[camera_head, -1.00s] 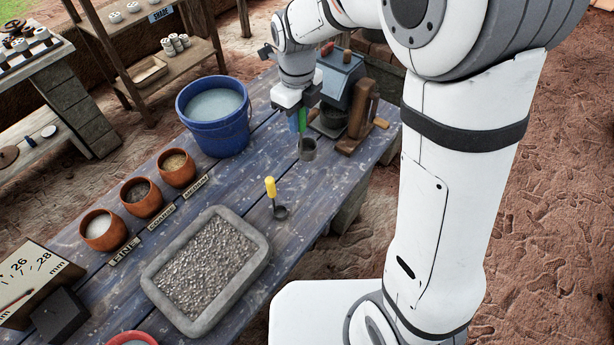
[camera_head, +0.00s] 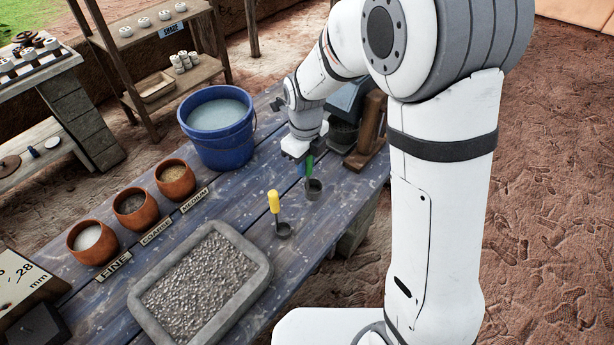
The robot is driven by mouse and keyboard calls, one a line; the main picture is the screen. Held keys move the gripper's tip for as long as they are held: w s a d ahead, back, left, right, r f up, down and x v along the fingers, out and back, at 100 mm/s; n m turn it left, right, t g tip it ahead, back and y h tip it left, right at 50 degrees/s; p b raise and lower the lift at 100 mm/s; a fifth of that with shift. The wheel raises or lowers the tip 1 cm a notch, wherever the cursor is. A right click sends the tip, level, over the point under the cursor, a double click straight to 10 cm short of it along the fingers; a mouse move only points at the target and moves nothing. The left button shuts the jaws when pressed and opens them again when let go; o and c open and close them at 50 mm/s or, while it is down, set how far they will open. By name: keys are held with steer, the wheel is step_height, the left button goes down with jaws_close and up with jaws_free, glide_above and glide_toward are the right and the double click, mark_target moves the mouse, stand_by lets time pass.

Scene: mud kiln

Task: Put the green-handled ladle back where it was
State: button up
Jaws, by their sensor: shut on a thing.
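The green-handled ladle (camera_head: 314,188) has a grey cup at its lower end and a green handle that rises into my gripper (camera_head: 304,168). My gripper is shut on the green handle and points down over the far right part of the blue plank table (camera_head: 232,203). The cup is at or just above the table top; I cannot tell if it touches. A yellow-handled ladle (camera_head: 274,203) stands on the table to the left of it and nearer, its handle upright.
A blue bucket (camera_head: 222,150) of pale liquid stands left of my gripper. Three clay pots (camera_head: 131,222) with labels line the left side. A grey gravel tray (camera_head: 262,262) lies in front. A wooden-framed device (camera_head: 369,130) stands close behind right. The table around the yellow-handled ladle is clear.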

steer(key=shift+f, duration=2.2)
steer(key=o, duration=0.9)
